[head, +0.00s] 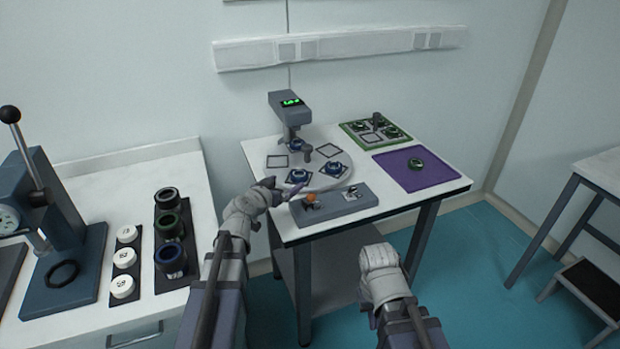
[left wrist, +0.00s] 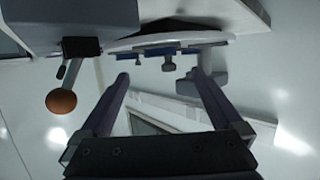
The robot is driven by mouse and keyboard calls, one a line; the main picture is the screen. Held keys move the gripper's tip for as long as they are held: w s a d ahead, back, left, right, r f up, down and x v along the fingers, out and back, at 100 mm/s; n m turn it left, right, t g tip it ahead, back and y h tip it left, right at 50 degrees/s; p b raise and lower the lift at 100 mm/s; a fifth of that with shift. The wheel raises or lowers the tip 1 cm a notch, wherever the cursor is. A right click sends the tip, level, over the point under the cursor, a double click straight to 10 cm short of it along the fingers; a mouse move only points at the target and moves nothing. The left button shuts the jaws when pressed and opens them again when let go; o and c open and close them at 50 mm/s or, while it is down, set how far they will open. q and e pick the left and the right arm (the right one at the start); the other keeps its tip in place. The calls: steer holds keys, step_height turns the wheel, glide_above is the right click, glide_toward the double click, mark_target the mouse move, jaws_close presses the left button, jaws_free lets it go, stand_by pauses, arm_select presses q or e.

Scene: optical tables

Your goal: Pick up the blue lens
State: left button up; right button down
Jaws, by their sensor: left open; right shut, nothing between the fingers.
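Blue-rimmed lenses sit on a round grey turntable (head: 273,178) on the middle table. One blue lens (head: 298,175) is at the front left of the turntable and another blue lens (head: 335,169) is at the front right. My left gripper (head: 289,186) is open at the turntable's front left edge, close to the front left lens. In the left wrist view the two fingers (left wrist: 160,77) are spread with nothing between them, and blue parts (left wrist: 160,51) show beyond the tips. My right gripper (head: 372,318) is shut and empty, low in front of the table.
A grey control box (head: 345,203) with an orange knob (head: 311,197) stands at the table's front edge. A grey instrument (head: 287,105) with a green display rises behind the turntable. A purple mat (head: 400,172) holds a green-rimmed lens. The left bench carries a press and dark rings.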

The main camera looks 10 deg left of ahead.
mark_target(299, 174)
arm_select(q)
steer(key=shift+w+a, duration=0.15)
steer(key=shift+w, duration=0.35)
steer(key=shift+w+f, duration=0.15)
steer(key=shift+w, duration=0.2)
steer(key=shift+d+b+x, duration=0.1)
steer(key=shift+b+x, duration=0.6)
steer(key=shift+x, duration=1.05)
steer(key=shift+d+b+x, duration=0.15)
steer(key=shift+b+x, duration=0.5)
steer(key=shift+x, duration=1.15)
steer(key=shift+s+f, duration=0.1)
steer(key=shift+s, duration=0.1)
steer(key=shift+c, duration=0.2)
steer(key=c, duration=1.3)
